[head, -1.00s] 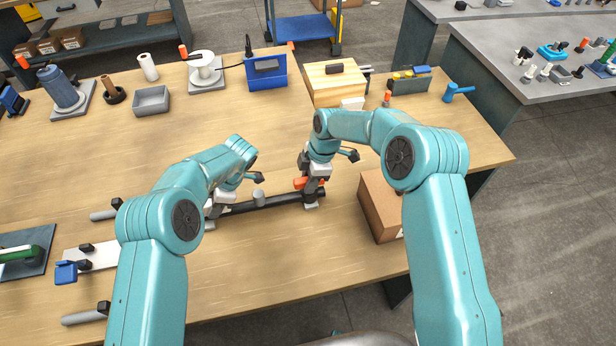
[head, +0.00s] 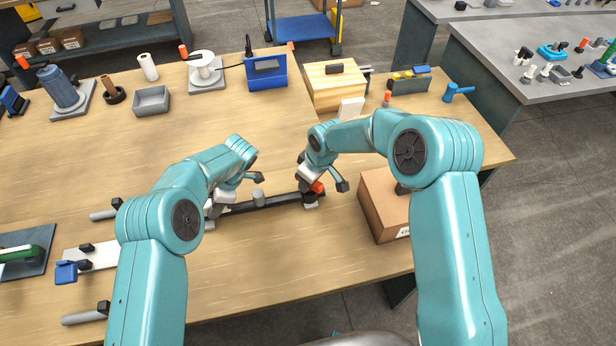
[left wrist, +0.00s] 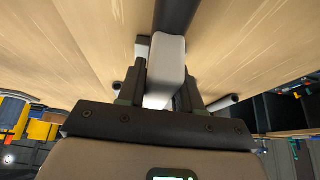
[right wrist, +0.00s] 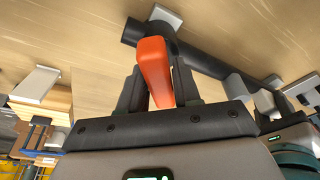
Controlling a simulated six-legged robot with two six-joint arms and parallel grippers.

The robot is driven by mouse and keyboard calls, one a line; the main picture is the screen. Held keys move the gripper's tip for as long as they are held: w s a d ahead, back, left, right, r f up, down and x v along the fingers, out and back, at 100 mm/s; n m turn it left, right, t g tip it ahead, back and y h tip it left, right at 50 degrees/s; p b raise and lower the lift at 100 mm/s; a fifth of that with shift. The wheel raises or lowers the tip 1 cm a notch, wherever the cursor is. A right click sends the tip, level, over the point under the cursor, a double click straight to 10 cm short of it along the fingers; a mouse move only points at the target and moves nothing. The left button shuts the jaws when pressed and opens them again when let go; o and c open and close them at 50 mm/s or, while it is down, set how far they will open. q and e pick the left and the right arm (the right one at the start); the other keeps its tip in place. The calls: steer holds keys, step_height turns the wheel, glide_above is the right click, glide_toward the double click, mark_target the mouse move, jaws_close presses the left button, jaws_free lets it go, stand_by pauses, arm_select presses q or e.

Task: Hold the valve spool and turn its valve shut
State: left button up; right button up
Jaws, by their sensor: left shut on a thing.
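The valve spool (head: 268,202) is a dark pipe lying across the wooden table, with a grey stub (head: 258,197) at its middle. Its orange valve handle (head: 317,187) sits at the right end and also shows in the right wrist view (right wrist: 155,68). My left gripper (head: 214,208) is at the left end, shut on a pale grey block (left wrist: 167,62) of the spool. My right gripper (head: 306,184) has its fingers on both sides of the orange handle. I cannot tell whether they grip it. My arms partly hide both ends in the head view.
A cardboard box (head: 377,208) stands close right of the spool. A wooden box (head: 334,84), a blue holder (head: 266,73) and a grey bin (head: 151,101) stand toward the back. A white plate with a blue clamp (head: 66,272) lies left. Tabletop behind the spool is clear.

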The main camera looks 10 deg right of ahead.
steer(key=o, duration=0.5)
steer(key=shift+r, duration=0.1)
steer(key=shift+r, duration=3.4)
